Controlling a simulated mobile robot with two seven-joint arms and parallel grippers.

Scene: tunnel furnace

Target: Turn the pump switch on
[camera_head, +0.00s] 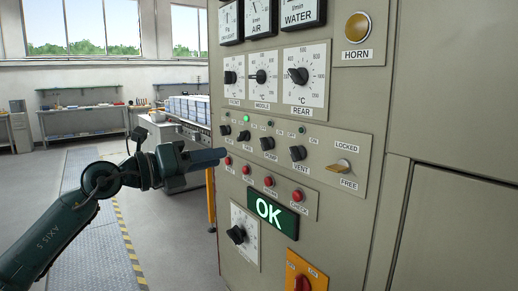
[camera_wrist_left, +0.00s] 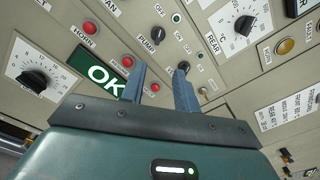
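The pump switch (camera_head: 267,143) is a black rotary knob on the beige panel, with the label PUMP below it. It also shows in the left wrist view (camera_wrist_left: 158,34), beyond the fingers and up from them. The black VENT knob (camera_head: 297,153) is to its right; in the wrist view a black knob (camera_wrist_left: 183,67) shows close to the tip of the right-hand finger. My left gripper (camera_head: 222,154) is in front of the panel, left of the pump knob in the head view. Its two blue fingers (camera_wrist_left: 160,72) are apart with nothing held between them. My right gripper is not in view.
A row of red buttons (camera_head: 268,181) and a lit green OK display (camera_head: 269,211) sit below the knobs. A yellow LOCKED/FREE lever (camera_head: 338,168) is right of VENT. Temperature dials (camera_head: 298,76) are above. Open floor lies left of the panel.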

